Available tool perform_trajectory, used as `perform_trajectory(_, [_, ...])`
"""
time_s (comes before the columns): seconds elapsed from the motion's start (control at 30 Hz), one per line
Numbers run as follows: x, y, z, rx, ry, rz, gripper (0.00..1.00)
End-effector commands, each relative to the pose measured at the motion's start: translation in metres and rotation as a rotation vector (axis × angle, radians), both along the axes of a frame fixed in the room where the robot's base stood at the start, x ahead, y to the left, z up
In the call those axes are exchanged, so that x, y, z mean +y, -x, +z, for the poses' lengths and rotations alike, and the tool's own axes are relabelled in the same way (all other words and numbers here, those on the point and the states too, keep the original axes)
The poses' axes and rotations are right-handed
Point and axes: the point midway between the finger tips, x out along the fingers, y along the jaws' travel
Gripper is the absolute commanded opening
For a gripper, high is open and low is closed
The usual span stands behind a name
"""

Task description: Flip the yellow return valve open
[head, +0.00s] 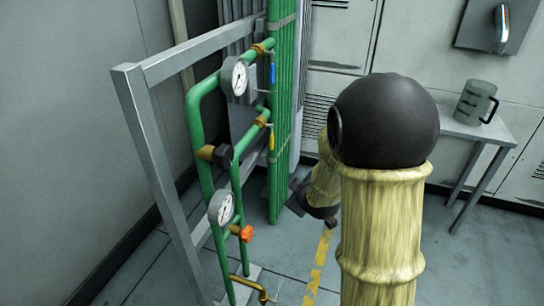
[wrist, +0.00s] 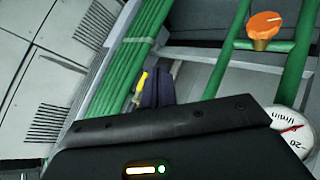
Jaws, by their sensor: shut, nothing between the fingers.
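The yellow valve handle (head: 271,138) is a short, narrow lever in the head view. It hangs roughly upright beside the brass fitting on the middle green branch pipe, close to the bundle of green pipes. In the wrist view a yellow handle (wrist: 142,83) shows just left of my fingertips, partly hidden by the gripper body. My gripper (wrist: 158,88) is shut and empty, its dark fingers close to the yellow handle; I cannot tell whether they touch. In the head view my gripper (head: 297,196) is small and dark, lower than the yellow handle and right of the green pipes.
A blue handle (head: 272,73) sits above the yellow one. Gauges (head: 234,76) and (head: 221,207), an orange knob (head: 247,233) and green pipes crowd the grey frame (head: 150,140). A mug (head: 475,101) stands on a side table (head: 455,126) at right.

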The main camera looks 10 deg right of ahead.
Motion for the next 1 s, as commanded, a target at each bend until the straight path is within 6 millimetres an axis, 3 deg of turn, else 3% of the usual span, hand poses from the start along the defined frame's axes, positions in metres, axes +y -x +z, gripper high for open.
perform_trajectory(0.03, [0.001, -0.011, -0.008, -0.043, 0.041, 0.042, 0.00])
perform_trajectory(0.2, [0.006, -0.043, -0.013, -0.211, 0.193, 0.190, 0.00])
perform_trajectory(0.5, [0.020, -0.081, -0.022, -0.515, 0.474, 0.404, 0.00])
perform_trajectory(0.73, [0.030, -0.091, -0.024, -0.699, 0.640, 0.499, 0.00])
perform_trajectory(1.0, [0.030, -0.092, -0.021, -0.735, 0.672, 0.510, 0.00])
